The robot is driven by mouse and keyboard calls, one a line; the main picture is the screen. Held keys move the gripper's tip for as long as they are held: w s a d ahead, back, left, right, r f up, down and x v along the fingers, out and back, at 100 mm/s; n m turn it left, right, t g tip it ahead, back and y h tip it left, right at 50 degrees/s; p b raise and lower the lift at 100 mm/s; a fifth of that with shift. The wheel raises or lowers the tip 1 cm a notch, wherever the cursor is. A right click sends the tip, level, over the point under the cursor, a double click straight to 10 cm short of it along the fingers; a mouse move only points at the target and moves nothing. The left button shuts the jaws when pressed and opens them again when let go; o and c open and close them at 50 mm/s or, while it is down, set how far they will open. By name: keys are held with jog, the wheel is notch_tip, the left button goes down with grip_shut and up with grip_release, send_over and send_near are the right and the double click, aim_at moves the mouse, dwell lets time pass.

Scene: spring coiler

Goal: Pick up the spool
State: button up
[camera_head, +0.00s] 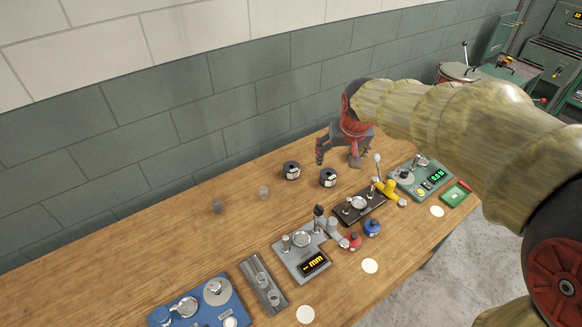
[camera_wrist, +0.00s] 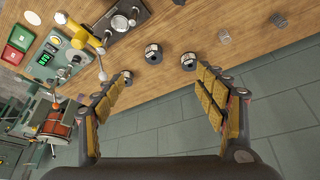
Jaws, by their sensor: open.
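Black spools with pale labels stand on the wooden table (camera_head: 130,258). In the head view one spool (camera_head: 291,170) is left of another spool (camera_head: 328,177). In the wrist view three show: a middle spool (camera_wrist: 153,53), a right one (camera_wrist: 188,61), and one (camera_wrist: 127,77) close beside the left finger in the picture. I cannot tell which one the task means. My gripper (camera_head: 338,155) is open and empty, near the wall side of the table, above and behind the spools. In the wrist view its fingers (camera_wrist: 160,84) are spread wide, with the spools beyond them.
Two small grey coils (camera_head: 264,192) (camera_head: 216,205) stand left of the spools. A black device with a lever (camera_head: 358,204), a green device (camera_head: 421,177), a grey gauge (camera_head: 303,256) and a blue device (camera_head: 197,305) line the front. The tiled wall (camera_head: 240,130) is close behind.

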jog(key=w+a+f+p, duration=0.2)
jog(key=w+a+f, duration=0.15)
jog(key=w, duration=0.35)
jog(key=w+a+f+p, duration=0.2)
jog(key=w+f, duration=0.3)
jog(key=w, duration=0.2)
jog(key=p, duration=0.4)
send_over(293, 171)
jog(key=s, duration=0.1)
notch_tip(293, 171, down, 17)
jog(key=shift+w+f+n+g, duration=0.15)
jog(key=shift+w+f, duration=0.1)
jog(key=shift+f, duration=0.4)
jog(key=shift+w+f+n+g, duration=0.15)
jog(key=shift+w+f, duration=0.05)
jog(key=shift+f, duration=0.45)
jog(key=shift+w+a+x, duration=0.15)
jog(key=shift+x, duration=1.2)
jog(key=shift+w+a+x, duration=0.1)
jog(key=shift+w+x, duration=0.1)
jog(key=shift+x, duration=1.15)
jog(key=shift+r, duration=0.15)
jog(key=shift+c, duration=0.8)
jog(key=c, duration=1.4)
jog(key=shift+r, duration=0.1)
jog(key=shift+c, duration=0.2)
